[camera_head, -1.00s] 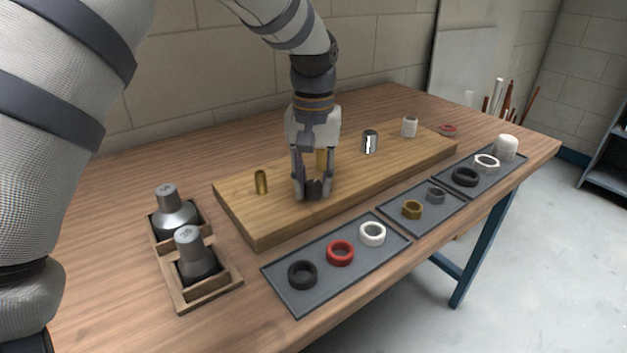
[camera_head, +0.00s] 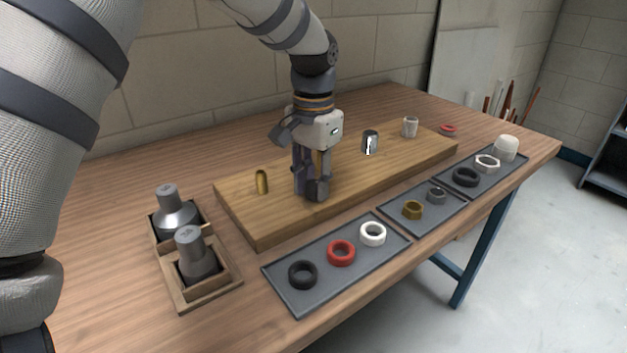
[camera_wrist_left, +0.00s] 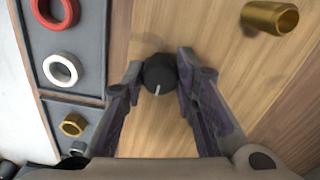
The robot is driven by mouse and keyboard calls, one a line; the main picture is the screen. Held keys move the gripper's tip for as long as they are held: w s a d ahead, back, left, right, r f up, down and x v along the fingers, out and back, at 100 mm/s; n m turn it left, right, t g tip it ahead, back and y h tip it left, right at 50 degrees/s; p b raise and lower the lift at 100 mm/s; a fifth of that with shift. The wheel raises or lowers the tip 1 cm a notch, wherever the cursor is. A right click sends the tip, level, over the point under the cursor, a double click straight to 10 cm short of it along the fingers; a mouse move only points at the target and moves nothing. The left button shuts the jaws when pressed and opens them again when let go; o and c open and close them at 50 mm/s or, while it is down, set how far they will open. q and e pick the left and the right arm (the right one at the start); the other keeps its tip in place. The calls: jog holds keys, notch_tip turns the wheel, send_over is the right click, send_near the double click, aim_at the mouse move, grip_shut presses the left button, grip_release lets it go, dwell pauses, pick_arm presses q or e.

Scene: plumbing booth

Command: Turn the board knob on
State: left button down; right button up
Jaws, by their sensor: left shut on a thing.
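The board knob (camera_wrist_left: 160,73) is a round black knob with a white pointer line, on the wooden board (camera_head: 350,190). In the wrist view its pointer line faces the bottom of the picture, toward my gripper. My left gripper (camera_head: 312,192) points down at the board with its fingers shut on the knob. In the left wrist view the two fingertips (camera_wrist_left: 162,80) sit on either side of the knob. My right gripper is not in view.
A brass stub (camera_head: 262,181) stands left of the gripper, and a steel stub (camera_head: 370,142) and a white stub (camera_head: 410,127) to its right. A grey tray (camera_head: 326,277) with rings lies in front. A wooden holder (camera_head: 213,292) carries two grey fittings.

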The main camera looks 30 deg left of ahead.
aim_at(314, 184)
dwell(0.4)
pick_arm(q)
jog(key=c, duration=1.3)
grip_release()
notch_tip(314, 184, up, 12)
